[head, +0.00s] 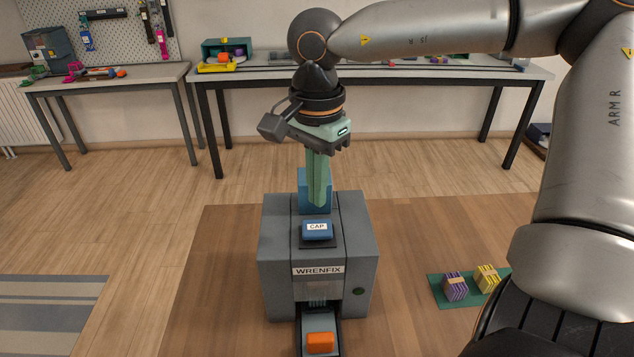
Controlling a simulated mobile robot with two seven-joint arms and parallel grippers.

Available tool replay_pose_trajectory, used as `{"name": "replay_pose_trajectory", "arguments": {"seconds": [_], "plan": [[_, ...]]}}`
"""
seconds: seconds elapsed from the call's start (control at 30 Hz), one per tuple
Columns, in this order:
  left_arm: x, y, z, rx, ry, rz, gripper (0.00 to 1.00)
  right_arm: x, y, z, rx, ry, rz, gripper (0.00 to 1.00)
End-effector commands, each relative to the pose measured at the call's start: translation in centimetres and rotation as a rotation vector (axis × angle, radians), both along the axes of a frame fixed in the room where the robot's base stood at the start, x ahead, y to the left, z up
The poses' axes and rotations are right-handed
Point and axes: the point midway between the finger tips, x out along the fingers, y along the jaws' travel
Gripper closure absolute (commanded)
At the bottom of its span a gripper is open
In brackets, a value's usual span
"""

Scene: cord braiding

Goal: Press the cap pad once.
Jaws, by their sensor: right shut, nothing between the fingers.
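The cap pad (317,231) is a blue pad labelled CAP on top of a grey machine (275,250) marked WRENFIX. The machine stands on the wooden table in the middle of the head view. My right gripper (318,203) points down above the machine, its green fingers shut and empty. Its fingertips appear just behind the pad in the picture, in front of a blue block at the machine's back. Whether the fingertips touch anything is not clear. An orange piece (320,342) lies in the machine's front tray (337,334). My left gripper is not in view.
A green mat (446,302) with purple and yellow cord bundles (455,287) lies to the right on the table (215,290). The table left of the machine is clear. Workbenches (380,73) with tools stand along the back wall.

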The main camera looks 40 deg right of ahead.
Motion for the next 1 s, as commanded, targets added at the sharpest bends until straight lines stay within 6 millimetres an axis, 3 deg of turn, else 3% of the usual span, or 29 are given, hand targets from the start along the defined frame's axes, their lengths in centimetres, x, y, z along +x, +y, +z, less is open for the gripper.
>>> {"name": "replay_pose_trajectory", "arguments": {"seconds": [0.03, 0.23, 0.3, 0.6, 1.0], "plan": [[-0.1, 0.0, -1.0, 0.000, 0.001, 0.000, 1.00, 0.0, 0.0, -1.2, 0.001, 0.001, 0.000, 1.00], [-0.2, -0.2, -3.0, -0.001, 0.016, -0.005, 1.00, 0.0, 0.0, -3.6, 0.000, 0.000, 0.000, 1.00], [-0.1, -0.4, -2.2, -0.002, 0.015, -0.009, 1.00, 0.0, 0.0, -2.9, 0.000, -0.002, 0.000, 1.00], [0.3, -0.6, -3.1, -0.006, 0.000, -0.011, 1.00, 0.0, 0.0, -4.5, -0.001, -0.001, 0.000, 1.00], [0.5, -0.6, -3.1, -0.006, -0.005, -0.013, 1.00, 0.0, 0.0, -4.5, -0.001, -0.001, 0.000, 1.00]]}}
